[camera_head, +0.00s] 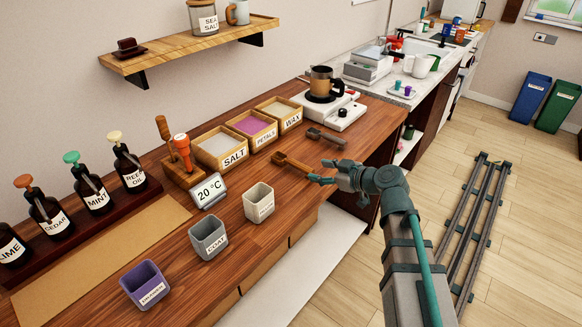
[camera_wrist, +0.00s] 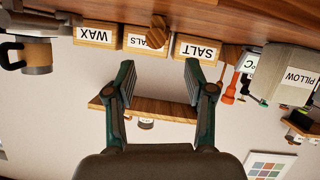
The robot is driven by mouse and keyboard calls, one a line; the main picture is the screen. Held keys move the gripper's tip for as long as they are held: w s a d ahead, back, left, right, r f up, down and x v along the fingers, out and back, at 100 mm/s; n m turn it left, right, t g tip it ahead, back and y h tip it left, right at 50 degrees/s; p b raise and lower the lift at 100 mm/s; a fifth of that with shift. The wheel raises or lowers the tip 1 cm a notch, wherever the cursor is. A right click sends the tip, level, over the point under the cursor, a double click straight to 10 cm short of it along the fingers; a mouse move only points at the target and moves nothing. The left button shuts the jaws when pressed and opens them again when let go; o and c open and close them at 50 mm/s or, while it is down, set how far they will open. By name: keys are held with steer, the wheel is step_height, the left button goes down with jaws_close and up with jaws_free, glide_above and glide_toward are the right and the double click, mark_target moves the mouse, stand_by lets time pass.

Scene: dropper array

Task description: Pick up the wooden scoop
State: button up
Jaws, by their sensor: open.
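The wooden scoop (camera_head: 282,159) lies on the wooden counter in front of the petals and salt boxes, its handle pointing toward my gripper. My gripper (camera_head: 320,173) is open at the handle end, low over the counter's front edge. In the wrist view, which is upside down, the open fingers (camera_wrist: 158,82) have an empty gap. Whether the fingers reach alongside the handle cannot be told.
A grey scoop (camera_head: 326,138) lies close behind the wooden one. The salt box (camera_head: 222,147), petals box (camera_head: 252,130) and wax box (camera_head: 279,112) stand behind. A white cup (camera_head: 259,203) and temperature display (camera_head: 209,191) are to the left. A hot plate (camera_head: 329,109) holds a pot.

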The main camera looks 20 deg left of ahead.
mark_target(310, 169)
steer(key=shift+w+d+f+p+x, duration=0.1)
steer(key=shift+p+x, duration=0.3)
steer(key=shift+x, duration=1.05)
steer(key=shift+w+d+f+p+x, duration=0.1)
steer(key=shift+p+x, duration=0.3)
steer(key=shift+x, duration=1)
steer(key=shift+w+p+x, duration=0.1)
steer(key=shift+p+x, duration=0.3)
steer(key=shift+x, duration=1.05)
jaws_close()
